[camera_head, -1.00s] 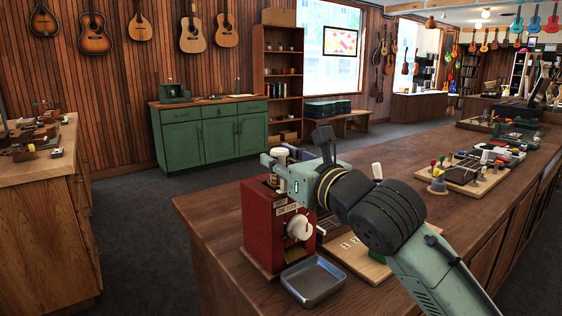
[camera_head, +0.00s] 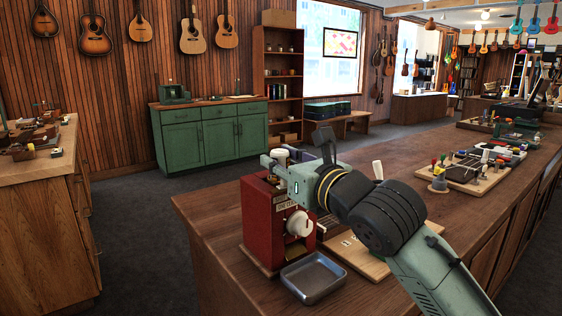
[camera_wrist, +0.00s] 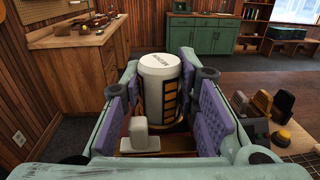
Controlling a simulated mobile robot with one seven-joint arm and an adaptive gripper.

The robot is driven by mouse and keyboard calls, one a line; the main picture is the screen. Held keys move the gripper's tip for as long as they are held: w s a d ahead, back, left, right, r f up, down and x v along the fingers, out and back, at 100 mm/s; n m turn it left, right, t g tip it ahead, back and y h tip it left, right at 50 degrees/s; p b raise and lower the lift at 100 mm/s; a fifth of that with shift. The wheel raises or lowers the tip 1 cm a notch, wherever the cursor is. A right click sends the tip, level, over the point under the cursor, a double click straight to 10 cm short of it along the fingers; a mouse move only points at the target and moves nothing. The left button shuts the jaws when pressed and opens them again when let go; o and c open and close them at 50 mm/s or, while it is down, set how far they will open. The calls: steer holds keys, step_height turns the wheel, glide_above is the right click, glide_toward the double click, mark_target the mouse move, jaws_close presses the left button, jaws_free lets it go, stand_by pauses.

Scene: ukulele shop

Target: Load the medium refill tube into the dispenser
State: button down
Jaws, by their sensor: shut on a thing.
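The medium refill tube, a white cylinder with a "MEDIUM" top and a black-and-yellow band, stands upright between my purple finger pads in the wrist view (camera_wrist: 160,80). My gripper (camera_head: 278,166) is shut on it above the red dispenser (camera_head: 262,222), which stands at the near left end of the wooden counter. In the head view only the tube's pale top (camera_head: 281,152) shows. Its lower end is hidden, so I cannot tell how deep it sits in the dispenser. The dispenser has a white knob (camera_head: 299,223) on its front.
A metal tray (camera_head: 314,276) lies in front of the dispenser. A wooden board (camera_head: 362,262) lies right of it, partly behind my arm. Another board with several small items (camera_head: 465,172) is farther along the counter.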

steer(key=c, duration=1.5)
jaws_free()
steer(key=shift+c, duration=0.2)
steer(key=b+v, duration=0.2)
steer(key=v, duration=0.9)
